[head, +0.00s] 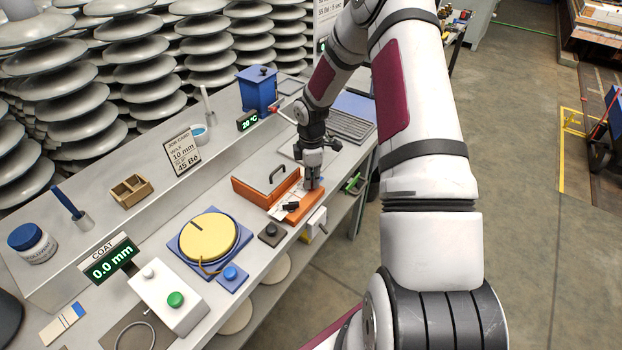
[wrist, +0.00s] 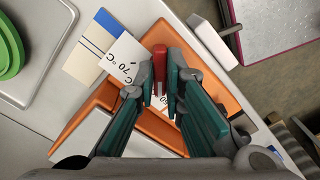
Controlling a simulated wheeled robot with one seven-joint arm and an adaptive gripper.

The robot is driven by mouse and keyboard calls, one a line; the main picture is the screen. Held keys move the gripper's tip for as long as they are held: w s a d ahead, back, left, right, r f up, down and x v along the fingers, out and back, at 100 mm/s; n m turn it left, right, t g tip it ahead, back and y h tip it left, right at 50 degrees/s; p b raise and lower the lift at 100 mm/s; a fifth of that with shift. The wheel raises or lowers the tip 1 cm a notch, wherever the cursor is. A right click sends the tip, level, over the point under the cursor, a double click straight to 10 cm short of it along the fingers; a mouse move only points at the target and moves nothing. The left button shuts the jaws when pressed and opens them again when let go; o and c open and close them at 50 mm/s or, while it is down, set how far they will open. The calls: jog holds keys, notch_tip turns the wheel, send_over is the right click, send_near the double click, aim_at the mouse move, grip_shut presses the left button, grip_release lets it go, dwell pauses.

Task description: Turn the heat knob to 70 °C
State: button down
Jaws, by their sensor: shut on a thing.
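My gripper (head: 313,185) points down at the right end of an orange unit (head: 302,215) on the bench. In the wrist view its teal-sided fingers (wrist: 161,90) are closed on a narrow red piece (wrist: 158,62), which looks like the heat knob's handle. The fingers hide much of it. A white label (wrist: 122,62) marked "70 °C" lies just left of the red piece, with a tick mark beside the text. More white label with part of a "°C" shows under the fingertips. Where the knob points cannot be told.
A grey lid with a handle (head: 277,174) is left of my gripper. A blue pot (head: 257,90) stands behind, with a display (head: 248,120) reading about 28 °C. A yellow disc (head: 209,238) and a small black-knobbed box (head: 271,233) are nearer. The bench edge is close on the right.

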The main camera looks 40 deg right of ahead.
jog(key=shift+m, duration=0.3)
jog(key=m+b, duration=0.1)
jog(key=m, duration=0.3)
jog(key=shift+w+m, duration=0.1)
jog(key=shift+m, duration=0.2)
jog(key=m, duration=0.3)
jog(key=shift+m+b, duration=0.3)
jog(key=shift+m, duration=0.1)
jog(key=m+b, duration=0.1)
jog(key=m, duration=0.4)
jog(key=shift+m+b, duration=0.65)
jog(key=shift+m, duration=1.25)
jog(key=c, duration=1.7)
grip_release()
jog(key=shift+r, duration=0.15)
